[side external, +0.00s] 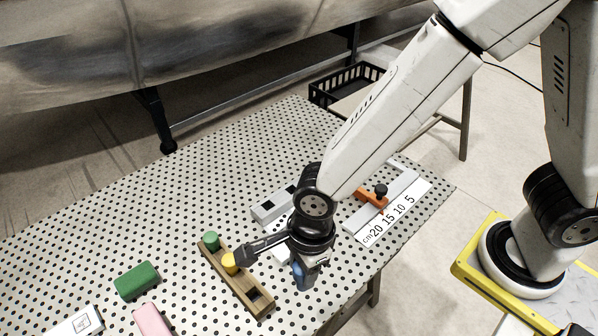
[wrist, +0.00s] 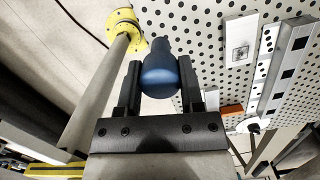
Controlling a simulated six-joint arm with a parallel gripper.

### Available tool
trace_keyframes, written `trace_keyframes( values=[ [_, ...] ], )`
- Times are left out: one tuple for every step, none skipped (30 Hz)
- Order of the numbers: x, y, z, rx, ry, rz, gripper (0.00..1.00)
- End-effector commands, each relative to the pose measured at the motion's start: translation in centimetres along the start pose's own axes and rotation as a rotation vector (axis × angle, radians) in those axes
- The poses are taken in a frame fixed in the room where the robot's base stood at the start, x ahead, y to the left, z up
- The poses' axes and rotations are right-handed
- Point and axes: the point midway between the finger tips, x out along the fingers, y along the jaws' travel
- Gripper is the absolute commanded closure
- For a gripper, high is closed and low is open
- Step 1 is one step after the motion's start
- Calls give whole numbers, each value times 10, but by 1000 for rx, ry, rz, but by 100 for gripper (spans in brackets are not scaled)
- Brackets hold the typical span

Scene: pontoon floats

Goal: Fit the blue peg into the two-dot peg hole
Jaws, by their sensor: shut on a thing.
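The blue peg (wrist: 160,72) sits between the two fingers of my gripper (wrist: 160,88) in the wrist view. In the side view the blue peg (side external: 303,276) hangs low under my wrist, to the right of the wooden peg block (side external: 238,283) and apart from it. My gripper (side external: 308,268) is shut on the peg. A green peg (side external: 211,241) stands at the block's far end, and a yellow peg (side external: 230,263) stands nearer. A dark opening (side external: 257,297) shows at the block's near end. The dot marks are too small to make out.
A green block (side external: 136,280), a pink block (side external: 151,320) and a white printed block (side external: 76,323) lie left on the perforated table. A white ruler (side external: 392,213) and an orange clamp (side external: 371,199) lie right of my wrist. A black basket (side external: 345,82) is beyond the table.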

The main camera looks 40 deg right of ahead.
Motion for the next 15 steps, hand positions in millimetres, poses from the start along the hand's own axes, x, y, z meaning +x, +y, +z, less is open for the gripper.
trace_keyframes(
  values=[
    [-4,5,-4,-1,-2,-1,100],
    [-6,7,-6,0,-2,-1,100],
    [-9,10,-10,0,-2,-1,100],
    [-10,13,-12,0,-2,-1,100],
    [-12,15,-14,0,-2,-1,100],
    [-14,17,-16,0,-2,-1,100],
    [-15,19,-17,0,-2,-1,100],
    [-16,20,-18,0,-2,-1,100],
    [-17,22,-20,0,-1,-1,100],
    [-18,23,-22,0,-1,0,100],
    [-19,24,-22,0,-1,0,100],
    [-20,26,-23,0,-1,-1,100],
    [-20,26,-24,0,-1,-1,100],
    [-20,27,-25,0,-1,0,100],
    [-21,28,-26,0,0,0,100]
  ],
)
